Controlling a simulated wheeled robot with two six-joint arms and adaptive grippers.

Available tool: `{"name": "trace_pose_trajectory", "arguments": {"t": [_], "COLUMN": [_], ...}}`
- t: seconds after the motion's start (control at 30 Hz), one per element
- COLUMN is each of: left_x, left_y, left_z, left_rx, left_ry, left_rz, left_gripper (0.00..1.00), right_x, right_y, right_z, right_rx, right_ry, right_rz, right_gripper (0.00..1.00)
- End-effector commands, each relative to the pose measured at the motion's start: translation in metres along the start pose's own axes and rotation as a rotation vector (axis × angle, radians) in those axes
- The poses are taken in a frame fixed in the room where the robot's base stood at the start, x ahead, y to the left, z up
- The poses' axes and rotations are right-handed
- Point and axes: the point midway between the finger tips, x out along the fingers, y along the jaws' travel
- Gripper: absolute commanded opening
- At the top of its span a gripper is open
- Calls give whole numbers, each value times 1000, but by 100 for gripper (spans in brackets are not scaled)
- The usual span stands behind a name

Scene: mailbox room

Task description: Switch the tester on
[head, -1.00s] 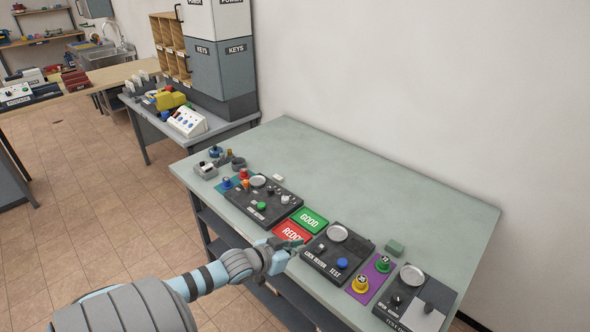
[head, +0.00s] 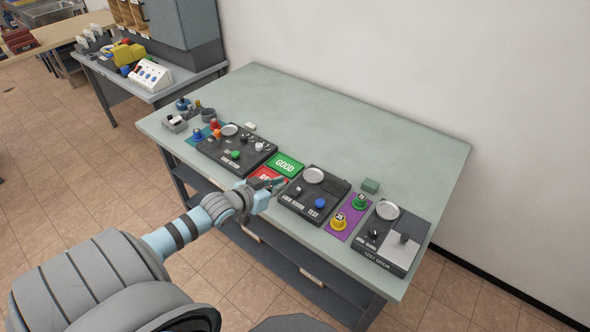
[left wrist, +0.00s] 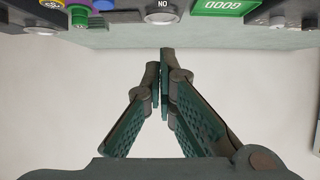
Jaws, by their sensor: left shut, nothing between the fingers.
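My left gripper (head: 282,182) is shut and empty, just left of the tester, over the red plate (head: 262,176). My right gripper is not in view.
A green GOOD plate (head: 285,165) lies behind the red one. Left is another black panel (head: 228,155) with knobs. The table's back (head: 330,120) is clear.

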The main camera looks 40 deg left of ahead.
Motion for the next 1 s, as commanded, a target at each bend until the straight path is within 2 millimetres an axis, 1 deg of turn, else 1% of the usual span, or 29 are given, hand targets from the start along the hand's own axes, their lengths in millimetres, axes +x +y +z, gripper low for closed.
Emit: {"name": "trace_pose_trajectory", "arguments": {"t": [0.03, 0.2, 0.4, 0.5, 0.63, 1.0], "left_x": [12, 49, 91, 102, 111, 113], "left_y": [1, 1, 2, 1, 1, 1], "left_z": [5, 6, 6, 20, 29, 30], "left_rx": [-3, -6, -5, -3, 0, 0], "left_ry": [5, 4, 3, -1, 0, 0], "left_rz": [1, 1, 4, 3, 2, 2], "left_gripper": [0, 0, 0, 0, 0, 0], "right_x": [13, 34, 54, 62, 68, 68], "right_y": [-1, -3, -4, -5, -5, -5], "right_z": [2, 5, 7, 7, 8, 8], "right_rx": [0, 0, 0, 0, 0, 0], "right_ry": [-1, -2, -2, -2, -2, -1], "right_rz": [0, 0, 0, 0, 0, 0], "right_gripper": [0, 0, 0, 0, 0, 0]}}
